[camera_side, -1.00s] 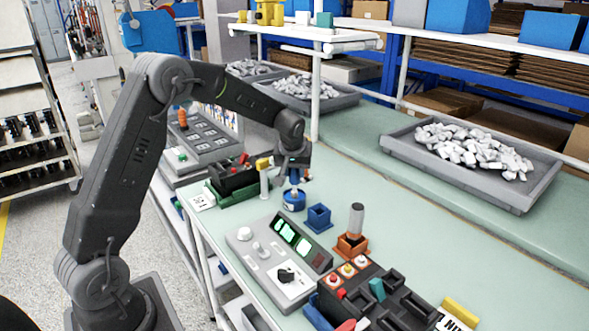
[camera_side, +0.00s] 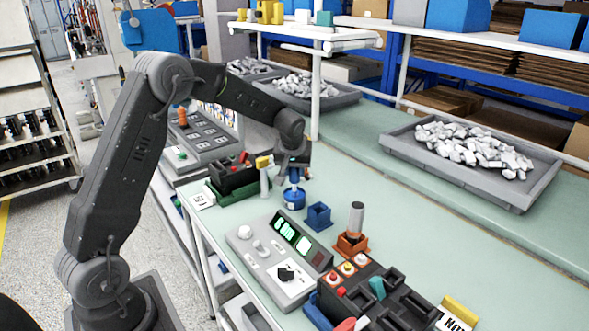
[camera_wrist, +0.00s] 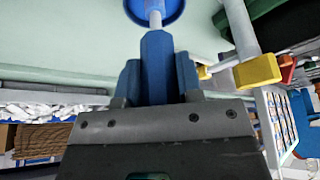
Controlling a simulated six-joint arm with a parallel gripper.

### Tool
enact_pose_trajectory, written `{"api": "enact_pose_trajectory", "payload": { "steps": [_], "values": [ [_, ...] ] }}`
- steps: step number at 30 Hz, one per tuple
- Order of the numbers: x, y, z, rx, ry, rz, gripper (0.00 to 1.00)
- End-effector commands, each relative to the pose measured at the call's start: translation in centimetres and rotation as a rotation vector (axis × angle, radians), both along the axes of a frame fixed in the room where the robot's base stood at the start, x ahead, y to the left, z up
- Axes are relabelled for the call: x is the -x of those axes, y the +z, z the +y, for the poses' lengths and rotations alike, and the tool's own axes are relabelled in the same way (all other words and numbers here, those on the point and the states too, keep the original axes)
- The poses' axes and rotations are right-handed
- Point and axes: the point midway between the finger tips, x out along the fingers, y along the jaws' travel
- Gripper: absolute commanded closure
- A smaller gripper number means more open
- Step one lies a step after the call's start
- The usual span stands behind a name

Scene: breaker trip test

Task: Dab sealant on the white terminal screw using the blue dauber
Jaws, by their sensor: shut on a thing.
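My gripper (camera_side: 292,160) is shut on the blue dauber (camera_side: 293,177) and points down over the bench. In the wrist view, the dauber's blue handle (camera_wrist: 157,65) sits between my fingers. Its pale shaft reaches to a round blue pot (camera_wrist: 168,8), which also shows in the side view (camera_side: 293,200). The dauber's tip is hidden, and I cannot tell how deep it is in the pot. Orange-plated terminals stand on the black breaker block at the front; the one with a pale top looks like the white terminal screw (camera_side: 361,260).
A square blue holder (camera_side: 318,216) stands right of the pot. A grey cylinder (camera_side: 356,218) stands in an orange base. A grey test panel (camera_side: 280,258) lies in front. A yellow-topped post (camera_side: 264,175) stands close left of my gripper.

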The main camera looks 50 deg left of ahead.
Motion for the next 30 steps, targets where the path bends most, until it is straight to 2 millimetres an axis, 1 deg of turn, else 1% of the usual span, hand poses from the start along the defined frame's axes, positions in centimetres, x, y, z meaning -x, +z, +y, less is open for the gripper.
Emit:
{"api": "enact_pose_trajectory", "payload": {
  "steps": [3,7,30],
  "values": [
    [0.1,-0.3,0.0,0.001,0.0,0.004,0.91],
    [0.1,0.2,0.0,0.001,0.0,0.004,0.91],
    [0.0,6.3,0.0,-0.001,0.0,-0.001,0.91]
  ]
}}
